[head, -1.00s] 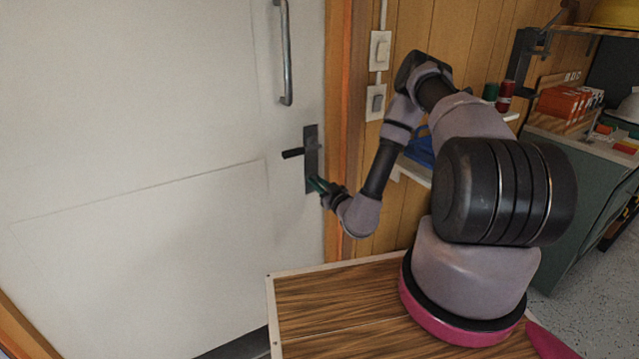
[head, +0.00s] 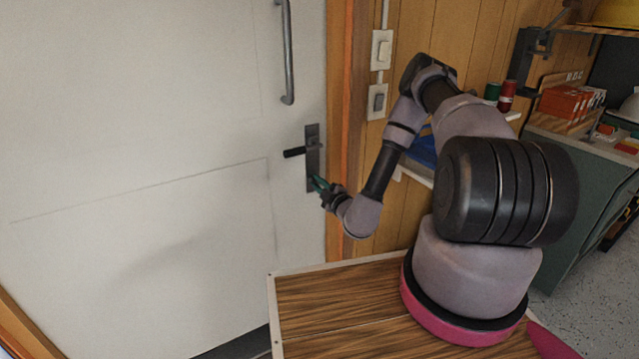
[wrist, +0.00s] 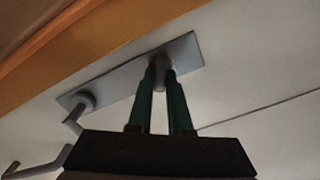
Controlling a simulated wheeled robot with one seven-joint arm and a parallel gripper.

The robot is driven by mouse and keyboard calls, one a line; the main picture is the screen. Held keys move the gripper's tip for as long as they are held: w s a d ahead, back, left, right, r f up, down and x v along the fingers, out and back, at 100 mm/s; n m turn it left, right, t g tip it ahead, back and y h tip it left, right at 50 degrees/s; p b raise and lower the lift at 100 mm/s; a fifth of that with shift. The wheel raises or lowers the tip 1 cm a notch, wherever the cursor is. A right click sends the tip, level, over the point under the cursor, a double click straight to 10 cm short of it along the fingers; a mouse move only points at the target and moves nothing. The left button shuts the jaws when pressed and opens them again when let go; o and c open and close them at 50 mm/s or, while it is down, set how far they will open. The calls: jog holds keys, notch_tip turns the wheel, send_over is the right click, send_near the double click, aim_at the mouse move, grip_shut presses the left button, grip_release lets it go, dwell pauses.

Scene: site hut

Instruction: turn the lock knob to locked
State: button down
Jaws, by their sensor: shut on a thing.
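The lock knob (wrist: 159,66) is a small grey piece on the grey lock plate (wrist: 185,52), seen in the wrist view between my fingertips. The plate also shows on the white door in the head view (head: 312,140), below and beside the dark lever handle (head: 294,152). My gripper (head: 318,183) is at the plate's lower end, with its green fingers shut on the knob; it fills the middle of the wrist view (wrist: 161,76). The fingers hide most of the knob, and I cannot tell its turn angle. The lever appears at the left in the wrist view (wrist: 72,120).
A long grey pull bar (head: 287,60) is higher on the door (head: 130,110). The wooden door frame (head: 341,120) is close at the right of my gripper. Light switches (head: 381,50) are on the panelled wall. A shelf and cabinet (head: 560,175) stand further right.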

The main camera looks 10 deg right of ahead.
jog(key=n, duration=0.5)
jog(key=shift+w+d+n, duration=0.15)
jog(key=shift+d+n, duration=0.1)
jog(key=shift+n, duration=0.15)
dwell(0.4)
jog(key=c, duration=0.8)
grip_release()
jog(key=shift+c, duration=0.2)
jog(key=shift+a+n, duration=0.1)
jog(key=shift+n, duration=0.2)
jog(key=shift+s+f, duration=0.1)
jog(key=shift+s, duration=0.25)
jog(key=v, duration=1)
jog(key=shift+s, duration=0.15)
